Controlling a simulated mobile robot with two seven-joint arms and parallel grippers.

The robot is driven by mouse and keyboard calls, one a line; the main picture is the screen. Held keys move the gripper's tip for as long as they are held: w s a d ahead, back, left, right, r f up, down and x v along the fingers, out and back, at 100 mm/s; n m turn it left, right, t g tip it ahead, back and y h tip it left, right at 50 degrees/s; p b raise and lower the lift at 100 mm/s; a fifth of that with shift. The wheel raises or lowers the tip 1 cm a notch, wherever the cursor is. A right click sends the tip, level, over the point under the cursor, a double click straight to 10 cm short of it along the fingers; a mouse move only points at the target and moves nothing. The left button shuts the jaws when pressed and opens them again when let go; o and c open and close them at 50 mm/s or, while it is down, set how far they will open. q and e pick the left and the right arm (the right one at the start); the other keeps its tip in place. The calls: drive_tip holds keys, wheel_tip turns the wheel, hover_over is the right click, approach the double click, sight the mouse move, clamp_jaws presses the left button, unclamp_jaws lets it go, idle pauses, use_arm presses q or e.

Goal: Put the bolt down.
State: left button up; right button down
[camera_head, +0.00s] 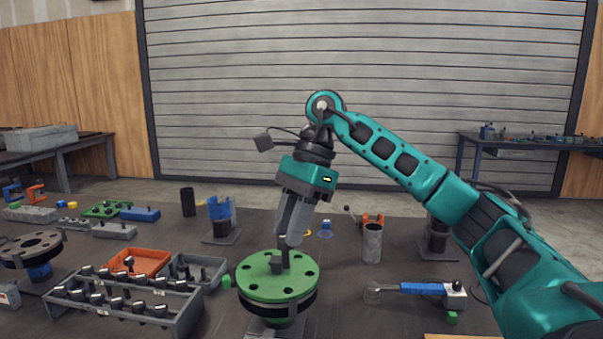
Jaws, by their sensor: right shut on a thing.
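My right gripper (289,240) points down over the green flange (297,284) and is shut on a dark bolt (285,259). The bolt's lower end is at the flange's top face, near the middle. I cannot tell whether it touches the flange or sits in an opening. The flange is round, with several bolt holes around its rim, and stands on a base at the front centre. My left gripper is not in view.
A grey rack (182,317) with several bolts stands at the front left. Behind it are an orange tray (150,262) and a grey bin (213,272). A dark round flange (31,247) is at the far left. A blue-handled tool (421,288) lies at the right.

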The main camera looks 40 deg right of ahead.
drive_tip(key=s+a+f+n+g+h, duration=0.1)
drive_tip(key=a+f+n, duration=0.4)
drive_tip(key=f, duration=0.5)
drive_tip(key=s+a+f+n+g+h, duration=0.2)
drive_tip(key=a+f+n, duration=0.3)
drive_tip(key=f+n, duration=0.3)
drive_tip(key=s+a+f+n+g+h, duration=0.1)
drive_tip(key=a+f+n, duration=0.5)
drive_tip(key=f, duration=0.6)
drive_tip(key=shift+s+f+g+h, duration=0.3)
drive_tip(key=shift+s+g, duration=0.2)
drive_tip(key=shift+s, duration=0.4)
